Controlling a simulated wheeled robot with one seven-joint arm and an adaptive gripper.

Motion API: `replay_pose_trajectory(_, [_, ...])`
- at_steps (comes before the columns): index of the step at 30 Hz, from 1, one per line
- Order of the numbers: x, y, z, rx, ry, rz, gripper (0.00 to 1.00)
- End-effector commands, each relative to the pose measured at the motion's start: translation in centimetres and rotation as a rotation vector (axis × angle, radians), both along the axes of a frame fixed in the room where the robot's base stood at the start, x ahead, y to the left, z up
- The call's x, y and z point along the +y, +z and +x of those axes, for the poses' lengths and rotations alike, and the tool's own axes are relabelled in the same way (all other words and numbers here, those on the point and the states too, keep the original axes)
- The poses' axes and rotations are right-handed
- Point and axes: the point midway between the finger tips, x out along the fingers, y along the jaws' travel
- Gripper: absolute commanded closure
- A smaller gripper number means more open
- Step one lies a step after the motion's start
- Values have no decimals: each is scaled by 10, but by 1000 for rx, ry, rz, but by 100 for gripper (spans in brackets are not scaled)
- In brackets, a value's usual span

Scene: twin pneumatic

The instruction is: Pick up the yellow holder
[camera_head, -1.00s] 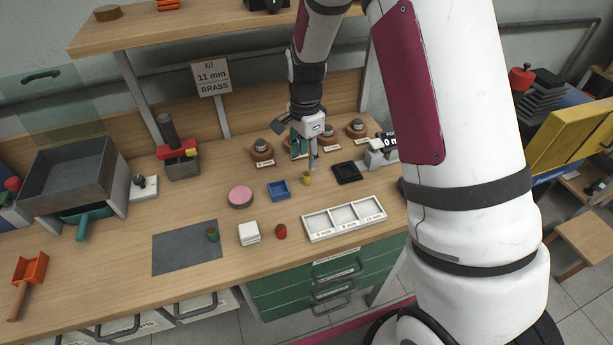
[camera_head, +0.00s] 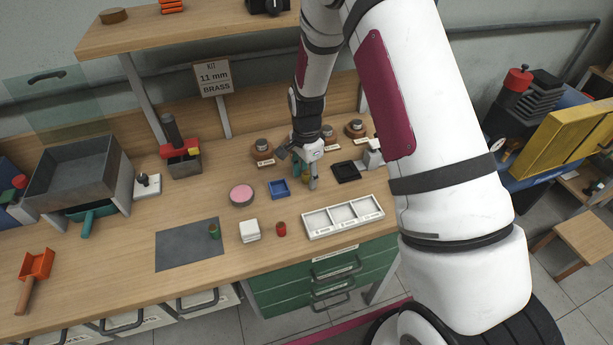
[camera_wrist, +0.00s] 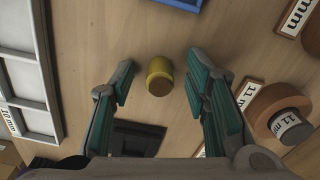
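The yellow holder (camera_wrist: 159,76) is a small round cup-like piece standing on the wooden bench. In the wrist view it lies between the two teal-padded fingers of my gripper (camera_wrist: 160,84), with a gap on each side. My gripper is open and points down at it. In the head view my gripper (camera_head: 304,177) is low over the bench, and the yellow holder is largely hidden by the fingers.
A blue tray (camera_head: 278,189) is left of my gripper and a black square tray (camera_head: 346,172) is right. A white three-compartment tray (camera_head: 343,217) lies in front. Brass-kit pots (camera_head: 262,151) stand behind. Red (camera_head: 281,229) and green (camera_head: 214,231) holders stand nearer the front.

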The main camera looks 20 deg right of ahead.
Motion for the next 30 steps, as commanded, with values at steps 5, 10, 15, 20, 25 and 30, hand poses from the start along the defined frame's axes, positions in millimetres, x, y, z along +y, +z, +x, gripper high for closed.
replay_pose_trajectory(5, [0,0,0,0,0,0,96])
replay_pose_trajectory(10, [0,0,0,0,0,0,100])
replay_pose_trajectory(15, [0,1,0,0,0,0,100])
replay_pose_trajectory(20, [0,5,1,0,0,-1,100])
replay_pose_trajectory(25, [0,19,1,-3,0,0,100])
replay_pose_trajectory(30, [-3,37,-9,2,-1,-1,100])
